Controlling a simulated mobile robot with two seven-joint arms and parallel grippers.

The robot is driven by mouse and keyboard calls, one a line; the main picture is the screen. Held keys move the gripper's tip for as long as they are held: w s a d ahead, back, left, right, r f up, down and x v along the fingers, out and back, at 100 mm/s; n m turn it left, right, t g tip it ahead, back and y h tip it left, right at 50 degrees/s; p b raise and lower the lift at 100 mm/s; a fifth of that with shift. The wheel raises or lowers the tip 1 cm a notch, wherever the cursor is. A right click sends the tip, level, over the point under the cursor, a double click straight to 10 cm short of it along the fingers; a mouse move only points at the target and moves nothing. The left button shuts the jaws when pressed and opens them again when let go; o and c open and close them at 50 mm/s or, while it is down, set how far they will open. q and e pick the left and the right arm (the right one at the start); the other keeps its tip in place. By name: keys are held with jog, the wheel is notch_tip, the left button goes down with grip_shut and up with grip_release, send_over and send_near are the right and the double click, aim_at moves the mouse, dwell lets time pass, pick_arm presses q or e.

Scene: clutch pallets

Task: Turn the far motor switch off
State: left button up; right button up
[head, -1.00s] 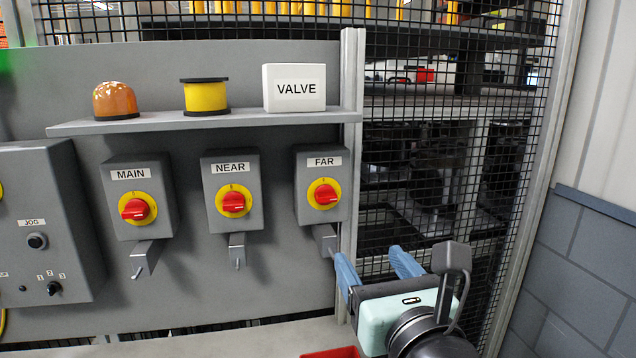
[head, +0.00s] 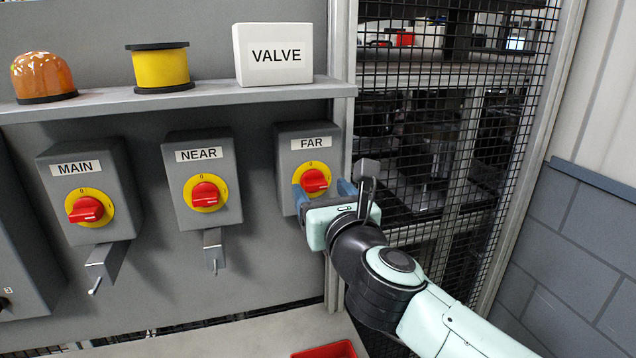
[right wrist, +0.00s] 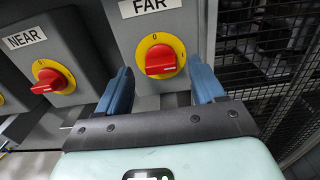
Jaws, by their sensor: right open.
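The FAR switch box (head: 292,145) is grey, with a red knob (head: 314,181) on a yellow disc, mounted at the right end of the panel. Its red knob also shows in the right wrist view (right wrist: 161,61), its handle lying roughly level, with a 0 mark above it on the disc. My right gripper (head: 322,192) is open, with blue fingers. In the right wrist view its fingertips (right wrist: 160,82) stand left and right of the knob, a little below it and apart from it. The lower part of the box is partly hidden by the gripper. My left gripper is not in view.
The NEAR switch (head: 206,194) and the MAIN switch (head: 86,209) are to the left. A shelf (head: 200,98) above holds an orange lamp (head: 42,76), a yellow spool (head: 160,68) and a VALVE box (head: 273,56). A mesh fence (head: 430,140) stands right. A red bin (head: 326,350) is below.

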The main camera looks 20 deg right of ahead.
aim_at(315, 184)
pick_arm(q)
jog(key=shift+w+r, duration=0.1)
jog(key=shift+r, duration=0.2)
pick_arm(e)
jog(key=shift+w, duration=1.45)
jog(key=shift+s, duration=0.1)
jog(key=c, duration=1.1)
